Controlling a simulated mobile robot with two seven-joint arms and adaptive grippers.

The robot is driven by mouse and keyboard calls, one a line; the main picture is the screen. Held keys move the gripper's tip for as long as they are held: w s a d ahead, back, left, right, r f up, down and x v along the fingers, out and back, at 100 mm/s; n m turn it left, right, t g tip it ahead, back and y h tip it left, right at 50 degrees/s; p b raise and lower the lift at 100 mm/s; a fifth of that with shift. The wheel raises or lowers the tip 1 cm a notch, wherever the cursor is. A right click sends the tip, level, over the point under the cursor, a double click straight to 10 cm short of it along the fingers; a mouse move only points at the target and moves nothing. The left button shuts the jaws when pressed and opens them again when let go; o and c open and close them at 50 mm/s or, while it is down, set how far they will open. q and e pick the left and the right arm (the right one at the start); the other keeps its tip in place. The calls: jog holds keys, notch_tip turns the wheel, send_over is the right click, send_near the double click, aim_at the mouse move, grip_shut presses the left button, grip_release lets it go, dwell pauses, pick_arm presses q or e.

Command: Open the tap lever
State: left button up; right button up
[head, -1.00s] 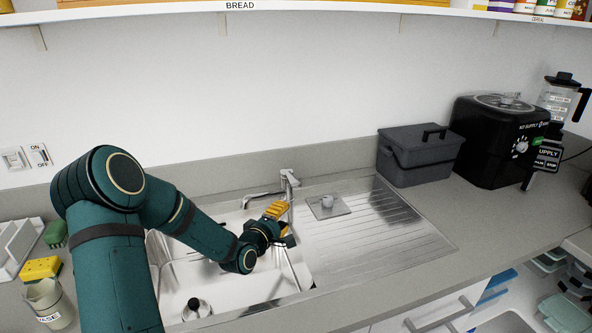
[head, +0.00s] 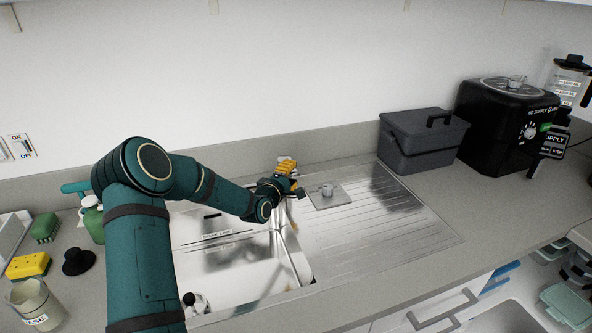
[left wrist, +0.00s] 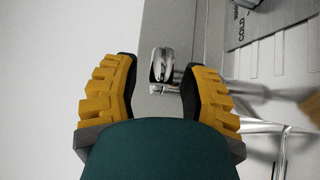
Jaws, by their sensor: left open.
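The tap lever (left wrist: 162,65) is a shiny metal piece on top of the tap, seen in the left wrist view between my two yellow finger pads. My left gripper (left wrist: 158,75) is open, with a finger on either side of the lever; a gap shows on both sides and I see no clear contact. In the head view my left gripper (head: 287,175) is at the back of the sink and hides most of the tap. What looks like the spout (left wrist: 255,90) extends right in the left wrist view. My right gripper is not in view.
The steel sink (head: 240,275) lies below my left arm, with the ribbed drainboard (head: 400,225) to its right. A small metal plate (head: 345,199) with a knob lies there. A grey lidded box (head: 425,140) and a black appliance (head: 500,130) stand at back right.

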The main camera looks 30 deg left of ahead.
aim_at(296, 169)
pick_arm(q)
jog(key=shift+w+a+f, duration=0.15)
jog(key=shift+w, duration=1.85)
grip_shut()
